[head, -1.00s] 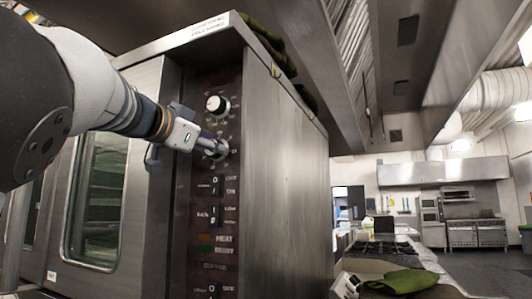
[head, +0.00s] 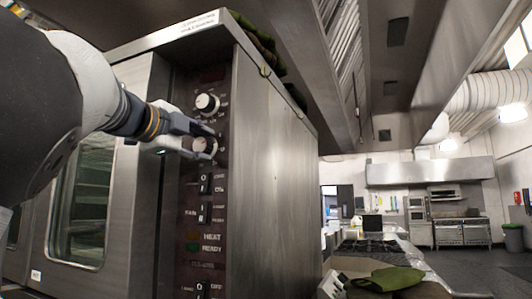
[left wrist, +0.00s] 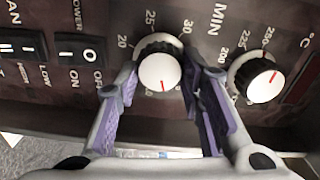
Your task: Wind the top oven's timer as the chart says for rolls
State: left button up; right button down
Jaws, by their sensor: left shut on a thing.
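The top oven (head: 272,170) shows a dark control panel with two white-capped knobs. The lower one is the timer knob (head: 204,147). In the left wrist view the timer knob (left wrist: 160,70) is marked MIN, with 20, 25 and 30 visible around its far side. Its red line points toward the bottom of that picture; any number there is hidden. My left gripper (head: 203,141) is shut on this knob, with a finger on either side. The temperature knob (head: 207,103) is above it, marked in °C, and also shows beside the right finger (left wrist: 258,77). No chart is readable. My right gripper is out of view.
Rocker switches (head: 205,183) and HEAT and READY lights (head: 194,241) sit below the knobs. The oven's glass door (head: 82,200) is left of the panel. A green cloth (head: 388,279) lies on the counter at the lower right. Open floor shows at the far right.

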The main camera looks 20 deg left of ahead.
pick_arm(q)
jog(key=m, duration=0.4)
jog(key=shift+a, duration=0.15)
jog(key=m, duration=0.9)
jog(key=shift+a+m, duration=0.1)
jog(key=shift+m, duration=0.2)
jog(key=m, duration=0.9)
jog(key=shift+a, duration=0.1)
jog(key=m, duration=0.4)
jog(key=shift+m, duration=0.3)
jog(key=m, duration=0.4)
jog(key=shift+r, duration=0.1)
jog(key=shift+a+m, duration=0.1)
jog(key=shift+m, duration=2)
